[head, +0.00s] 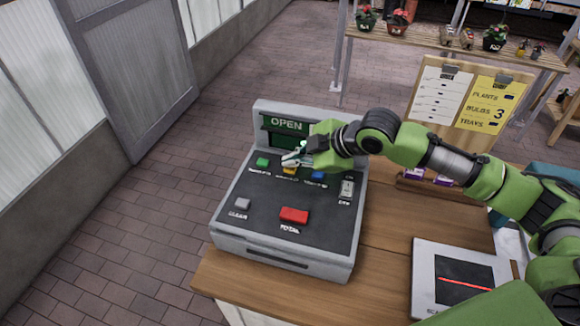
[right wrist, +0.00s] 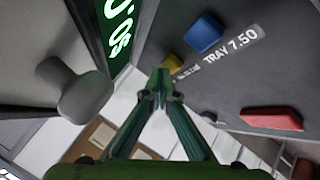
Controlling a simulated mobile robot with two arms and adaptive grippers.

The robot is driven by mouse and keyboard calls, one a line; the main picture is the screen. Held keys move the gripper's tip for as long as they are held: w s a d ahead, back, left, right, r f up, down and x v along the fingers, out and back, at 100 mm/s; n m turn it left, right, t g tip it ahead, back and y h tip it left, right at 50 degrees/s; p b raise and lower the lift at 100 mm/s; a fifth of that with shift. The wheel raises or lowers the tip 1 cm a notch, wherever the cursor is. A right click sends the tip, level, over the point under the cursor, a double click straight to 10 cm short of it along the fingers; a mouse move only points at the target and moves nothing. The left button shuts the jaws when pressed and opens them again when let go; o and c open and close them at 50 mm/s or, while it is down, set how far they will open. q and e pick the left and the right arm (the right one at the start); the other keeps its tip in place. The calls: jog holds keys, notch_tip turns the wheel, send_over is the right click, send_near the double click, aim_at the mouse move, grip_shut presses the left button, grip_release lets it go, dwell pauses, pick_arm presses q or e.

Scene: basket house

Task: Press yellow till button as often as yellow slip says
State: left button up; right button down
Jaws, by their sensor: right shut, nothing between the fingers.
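The grey till (head: 230,222) stands on the wooden counter. Its yellow button (head: 289,169) sits between the green button (head: 262,161) and the blue button (head: 319,176). My right gripper (head: 292,159) is shut and empty right at the yellow button, partly covering it. In the right wrist view the fingertips (right wrist: 160,82) are beside the yellow button (right wrist: 173,64); I cannot tell whether they touch it. The yellow slip (head: 492,100) on a wooden board lists plants, bulbs and trays, with a clear 3 by bulbs; the other entries look dark. My left gripper is not in view.
The till also has a red button (head: 294,214) and a grey button (head: 242,203). Its display (head: 286,124) reads OPEN, its lower part partly hidden by my gripper. A white sheet (head: 440,95) hangs beside the slip. A scanner (head: 427,276) lies at the right.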

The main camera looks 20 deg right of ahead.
aim_at(292, 169)
jog(key=shift+f, duration=0.45)
dwell(0.4)
jog(key=shift+r, duration=0.15)
jog(key=shift+r+p, duration=0.8)
jog(key=shift+p, duration=0.25)
notch_tip(292, 169, up, 5)
jog(key=p, duration=0.5)
jog(key=shift+r+p, duration=0.1)
jog(key=shift+p, duration=0.2)
dwell(1.2)
